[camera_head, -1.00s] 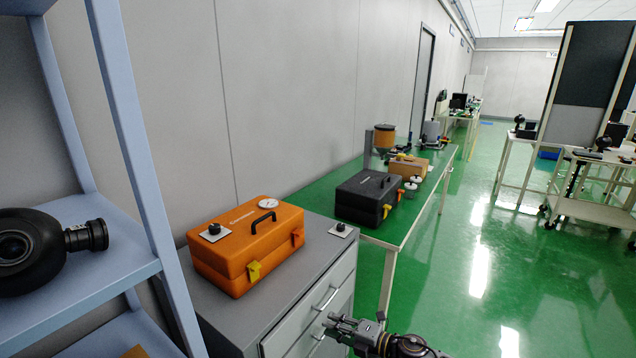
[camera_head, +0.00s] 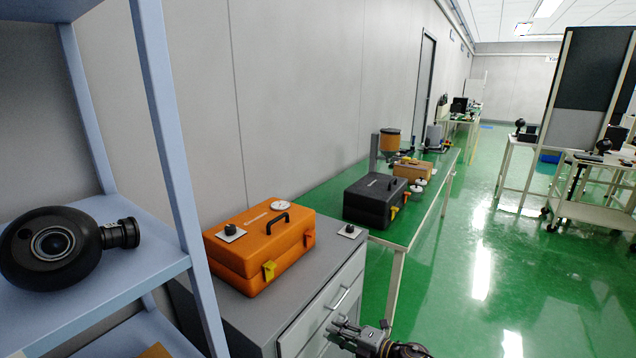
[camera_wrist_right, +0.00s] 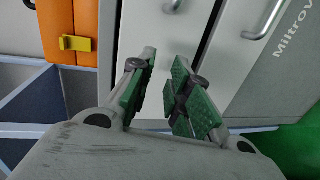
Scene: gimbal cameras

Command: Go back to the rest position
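My right gripper (camera_head: 338,332) shows at the bottom of the head view, in front of the grey cabinet's drawers. In the right wrist view its two green-padded fingers (camera_wrist_right: 160,92) stand apart with nothing between them, so it is open and empty. The cabinet's drawer front and handles lie beyond the fingers. My left gripper is in neither view.
A blue shelf (camera_head: 174,150) with a black round device (camera_head: 40,252) stands close at left. An orange case (camera_head: 262,245) sits on the grey cabinet (camera_head: 335,268). A green-topped table (camera_head: 408,225) with a black case (camera_head: 372,200) stands beyond.

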